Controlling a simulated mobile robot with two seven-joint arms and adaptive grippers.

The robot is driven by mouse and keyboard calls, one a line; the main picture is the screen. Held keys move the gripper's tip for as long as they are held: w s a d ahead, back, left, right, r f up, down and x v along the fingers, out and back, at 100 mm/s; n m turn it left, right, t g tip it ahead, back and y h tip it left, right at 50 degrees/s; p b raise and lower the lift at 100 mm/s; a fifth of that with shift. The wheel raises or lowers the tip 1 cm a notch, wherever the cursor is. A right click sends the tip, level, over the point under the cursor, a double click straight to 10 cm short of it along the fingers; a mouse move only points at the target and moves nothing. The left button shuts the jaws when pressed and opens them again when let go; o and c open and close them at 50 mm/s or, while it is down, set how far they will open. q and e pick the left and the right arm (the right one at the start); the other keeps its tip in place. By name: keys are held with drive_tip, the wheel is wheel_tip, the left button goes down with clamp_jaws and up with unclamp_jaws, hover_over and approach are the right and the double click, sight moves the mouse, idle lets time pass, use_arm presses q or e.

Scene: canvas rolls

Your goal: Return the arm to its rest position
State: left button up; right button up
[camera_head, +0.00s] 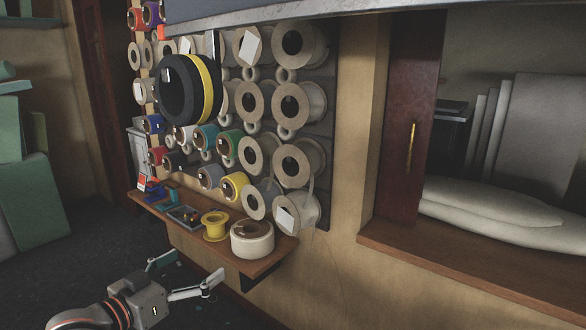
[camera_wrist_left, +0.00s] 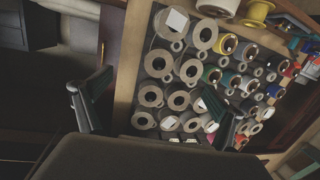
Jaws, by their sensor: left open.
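My left gripper (camera_head: 188,276) is at the lower left of the head view. Its two fingers are spread apart with nothing between them. It is in front of and below the wooden shelf (camera_head: 272,258), apart from it. In the left wrist view both fingers (camera_wrist_left: 160,105) also show spread and empty, with the rack of rolls beyond them. My right gripper is not in view.
A wall rack holds several rolls, with a large black and yellow roll (camera_head: 184,90) sticking out. A cream roll (camera_head: 252,240) and a yellow spool (camera_head: 215,226) stand on the shelf. A wooden ledge (camera_head: 480,270) juts out at right. Dark floor (camera_head: 60,262) is clear at left.

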use_arm(q)
drive_tip(key=s+f+n+y, duration=0.15)
drive_tip(key=s+f, duration=0.25)
drive_tip(key=f, duration=0.9)
drive_tip(key=s+f+g+y, duration=0.4)
drive_tip(key=s+f, duration=1.8)
drive_tip(key=f, duration=0.3)
drive_tip(key=shift+s+f+y, duration=0.3)
drive_tip(key=shift+s+y, duration=0.05)
drive_tip(key=shift+s, duration=0.05)
